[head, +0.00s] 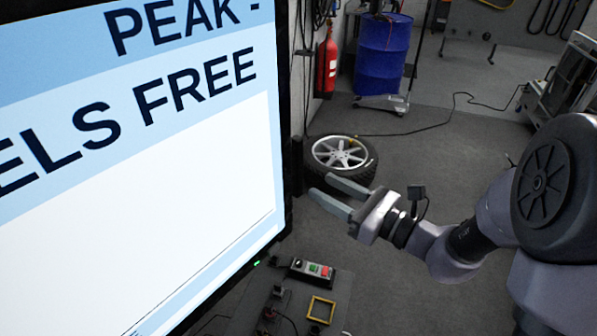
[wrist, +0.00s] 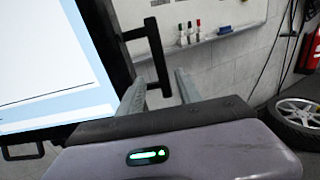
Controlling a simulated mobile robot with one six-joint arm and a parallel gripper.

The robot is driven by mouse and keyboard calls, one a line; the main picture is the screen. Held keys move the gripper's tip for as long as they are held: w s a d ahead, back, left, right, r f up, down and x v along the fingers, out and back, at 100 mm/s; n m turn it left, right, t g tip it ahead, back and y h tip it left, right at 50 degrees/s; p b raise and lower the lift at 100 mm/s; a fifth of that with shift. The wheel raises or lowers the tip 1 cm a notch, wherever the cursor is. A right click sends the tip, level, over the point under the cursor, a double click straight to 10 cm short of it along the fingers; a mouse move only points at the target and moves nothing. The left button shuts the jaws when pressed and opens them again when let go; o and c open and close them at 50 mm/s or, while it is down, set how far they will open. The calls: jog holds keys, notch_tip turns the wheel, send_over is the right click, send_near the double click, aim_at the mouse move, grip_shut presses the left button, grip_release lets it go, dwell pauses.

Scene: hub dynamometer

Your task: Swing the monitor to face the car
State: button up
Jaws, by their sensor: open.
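The monitor (head: 150,170) fills the left of the head view, its lit screen showing large text and a blank white panel. In the wrist view the monitor (wrist: 50,70) stands at the left, with a black upright handle (wrist: 155,55) on its side edge. The handle also shows as a dark bar in the head view (head: 298,165). My gripper (head: 321,186) is open, its fingers pointing at the handle. In the wrist view the handle's bar appears between the two fingertips (wrist: 160,80). I cannot tell whether either finger touches it. No car is in view.
A control box with buttons (head: 311,270) and a yellow frame (head: 321,309) lie on a surface below the monitor. A wheel (head: 341,154) lies on the floor behind my gripper. A fire extinguisher (head: 327,65) and blue drum (head: 383,55) stand behind. Mid-floor is mostly clear.

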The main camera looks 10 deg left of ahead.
aim_at(301, 174)
jog(key=b+x, duration=0.1)
jog(key=x, duration=0.8)
jog(key=shift+d, duration=0.1)
jog(key=shift+c, duration=0.4)
grip_shut()
dwell(0.6)
